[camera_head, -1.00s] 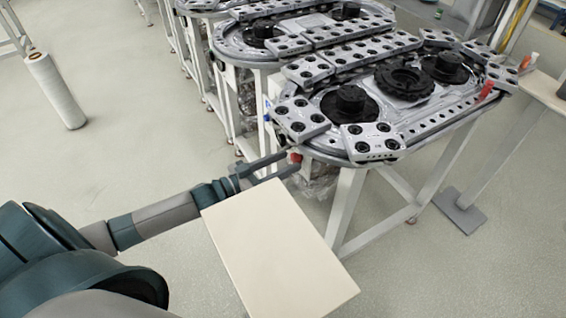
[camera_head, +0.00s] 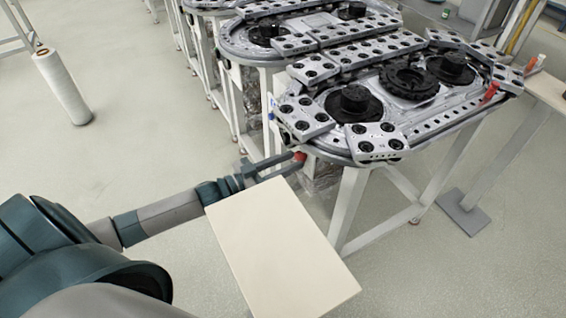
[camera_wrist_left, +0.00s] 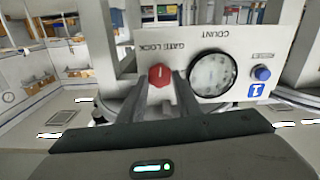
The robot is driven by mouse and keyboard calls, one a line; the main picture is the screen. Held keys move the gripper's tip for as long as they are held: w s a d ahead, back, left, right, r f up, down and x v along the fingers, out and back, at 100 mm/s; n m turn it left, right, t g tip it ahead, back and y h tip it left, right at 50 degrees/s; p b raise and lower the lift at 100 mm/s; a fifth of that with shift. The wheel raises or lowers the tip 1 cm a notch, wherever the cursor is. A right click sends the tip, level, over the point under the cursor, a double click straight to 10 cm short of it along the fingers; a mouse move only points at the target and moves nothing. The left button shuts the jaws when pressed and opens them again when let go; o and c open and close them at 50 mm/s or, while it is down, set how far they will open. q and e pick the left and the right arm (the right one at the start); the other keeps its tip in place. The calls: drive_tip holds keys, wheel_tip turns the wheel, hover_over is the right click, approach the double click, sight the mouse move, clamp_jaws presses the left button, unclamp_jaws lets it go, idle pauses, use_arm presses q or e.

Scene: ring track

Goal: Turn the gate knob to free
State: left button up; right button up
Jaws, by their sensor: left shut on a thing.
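The gate knob is a small red knob (camera_wrist_left: 160,75) under the label GATE LOCK on a pale panel (camera_wrist_left: 222,50) in the left wrist view. The red knob (camera_head: 299,157) also shows at the near left end of the ring track (camera_head: 345,158) in the head view. My left gripper (camera_wrist_left: 160,84) has its two fingers on either side of the knob and is shut on it. The exact angle of the knob is hard to read. My right gripper is not in view.
A round COUNT dial (camera_wrist_left: 213,73) and a blue button (camera_wrist_left: 262,73) sit right of the knob. A cream board (camera_head: 285,250) fills the lower middle of the head view. A white roll (camera_head: 62,88) stands on open floor at left.

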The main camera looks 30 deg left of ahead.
use_arm(q)
drive_tip(key=shift+w+a+m, duration=0.15)
drive_tip(key=shift+a+m, duration=0.2)
drive_tip(key=shift+m, duration=0.35)
drive_tip(key=m+p, duration=0.1)
drive_tip(key=m, duration=0.1)
drive_tip(key=shift+m, duration=0.3)
drive_tip(key=m, duration=1)
drive_tip(key=shift+w+a+m, duration=0.1)
drive_tip(key=shift+m, duration=0.8)
drive_tip(key=shift+m+b, duration=0.3)
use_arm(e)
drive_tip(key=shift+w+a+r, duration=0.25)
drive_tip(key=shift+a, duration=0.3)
use_arm(q)
drive_tip(key=shift+r, duration=0.1)
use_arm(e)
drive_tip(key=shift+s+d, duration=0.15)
use_arm(q)
drive_tip(key=o, duration=1.1)
drive_tip(key=shift+c, duration=0.2)
